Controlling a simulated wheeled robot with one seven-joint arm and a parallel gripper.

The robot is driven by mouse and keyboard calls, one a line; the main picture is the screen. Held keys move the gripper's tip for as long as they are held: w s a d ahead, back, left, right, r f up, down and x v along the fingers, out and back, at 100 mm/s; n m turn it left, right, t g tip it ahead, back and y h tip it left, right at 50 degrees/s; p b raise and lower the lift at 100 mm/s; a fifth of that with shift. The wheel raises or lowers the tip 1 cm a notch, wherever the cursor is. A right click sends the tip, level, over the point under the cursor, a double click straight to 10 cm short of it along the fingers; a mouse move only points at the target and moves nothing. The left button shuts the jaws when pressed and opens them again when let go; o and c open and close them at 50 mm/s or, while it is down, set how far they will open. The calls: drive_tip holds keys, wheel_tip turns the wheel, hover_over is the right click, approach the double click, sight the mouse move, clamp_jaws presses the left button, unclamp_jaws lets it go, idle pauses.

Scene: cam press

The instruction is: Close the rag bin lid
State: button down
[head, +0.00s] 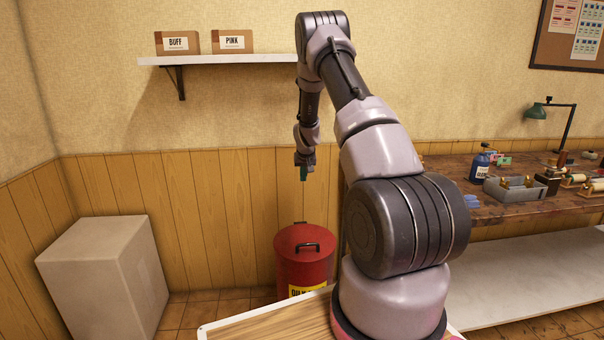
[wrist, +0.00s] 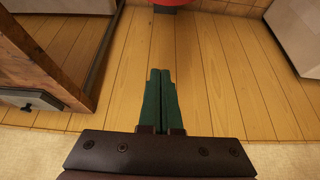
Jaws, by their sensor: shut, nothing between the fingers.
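The red rag bin (head: 306,272) stands on the tiled floor against the wood panelling, with a yellow label partly cut off by my tray edge. Its red lid (head: 290,240) lies across the top, with a black handle on it, and looks down on the bin. A small dark part shows at its back edge. My gripper (head: 303,175) is above the bin, clear of the lid, with its green fingers together and empty. In the wrist view the shut fingers (wrist: 160,72) point at the wall panelling, and a bit of red bin (wrist: 172,3) shows at the top edge.
A pale box-shaped cabinet (head: 100,275) stands left of the bin. A workbench (head: 500,205) with a bottle, a lamp and several small items is at the right. A wall shelf (head: 220,60) with two boxes hangs above. Floor shows between cabinet and bin.

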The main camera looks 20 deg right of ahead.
drive_tip(key=s+f, duration=0.1)
drive_tip(key=s+a, duration=0.1)
drive_tip(key=s, duration=0.1)
drive_tip(key=s+f, duration=0.1)
drive_tip(key=shift+s+a+f, duration=0.25)
drive_tip(key=shift+s+f, duration=0.1)
